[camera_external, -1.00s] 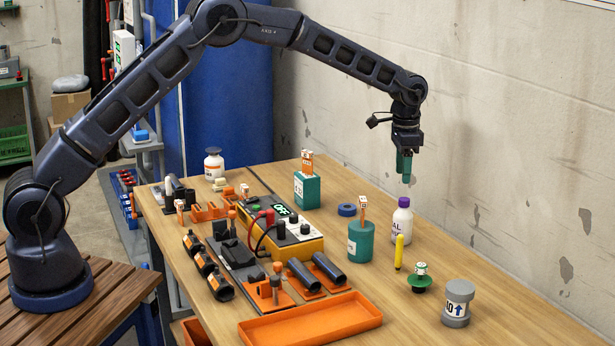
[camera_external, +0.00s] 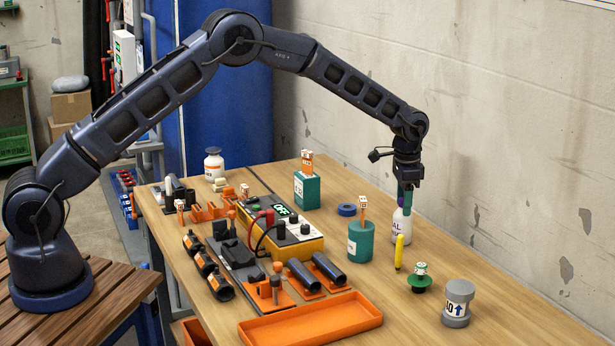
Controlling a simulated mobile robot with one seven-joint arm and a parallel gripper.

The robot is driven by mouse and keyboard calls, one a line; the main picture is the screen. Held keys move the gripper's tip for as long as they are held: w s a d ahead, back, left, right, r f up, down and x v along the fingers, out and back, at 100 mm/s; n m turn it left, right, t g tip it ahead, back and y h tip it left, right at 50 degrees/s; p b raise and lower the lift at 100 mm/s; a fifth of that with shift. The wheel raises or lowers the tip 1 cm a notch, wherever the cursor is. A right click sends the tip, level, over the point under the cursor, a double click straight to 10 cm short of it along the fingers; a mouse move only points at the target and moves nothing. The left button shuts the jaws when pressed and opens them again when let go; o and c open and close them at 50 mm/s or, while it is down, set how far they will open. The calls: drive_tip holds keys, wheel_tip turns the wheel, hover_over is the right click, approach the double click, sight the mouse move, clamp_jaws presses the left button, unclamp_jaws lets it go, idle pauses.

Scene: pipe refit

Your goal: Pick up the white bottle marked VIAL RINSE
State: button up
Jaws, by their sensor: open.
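The white bottle (camera_external: 401,228) with a purple cap stands upright towards the right rear of the wooden table. Only part of its label shows, with the letters "AL". My gripper (camera_external: 404,202) points down at the bottle's top, and its green fingers overlap the cap and neck in the picture. The fingers are open. The cap is mostly hidden behind a finger, and I cannot tell whether the fingers touch the bottle.
A yellow marker (camera_external: 399,252) stands just in front of the bottle, and a teal cup (camera_external: 361,243) is to its left. A green-based part (camera_external: 419,281) and a grey jar (camera_external: 457,303) stand nearer the front. A blue ring (camera_external: 347,210) lies behind the cup. The wall is close behind.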

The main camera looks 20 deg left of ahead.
clamp_jaws()
drive_tip(key=shift+r, duration=0.15)
